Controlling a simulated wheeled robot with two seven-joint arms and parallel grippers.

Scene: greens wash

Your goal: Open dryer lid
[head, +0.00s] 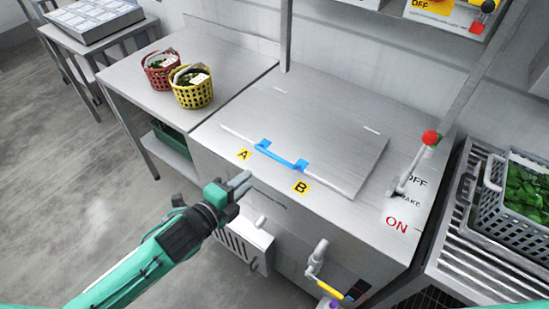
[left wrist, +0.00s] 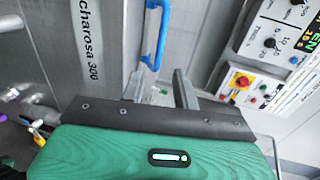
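The dryer lid (head: 325,125) is a flat steel panel lying shut on top of the steel machine. A blue handle (head: 281,158) runs along its front edge between the yellow labels A (head: 244,154) and B (head: 301,187). My left gripper (head: 242,182) is in front of the machine, left of and below the handle in the head view, not touching it. In the left wrist view its fingers (left wrist: 160,88) are apart and empty, with the blue handle (left wrist: 163,30) beyond them. My right gripper is in neither view.
A lever with a red knob (head: 431,138) stands at the lid's right, by OFF and ON markings. A red basket (head: 161,68) and a yellow basket (head: 192,90) sit on the left table. A grey crate of greens (head: 492,207) is at the right. A tap (head: 318,255) juts from the front.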

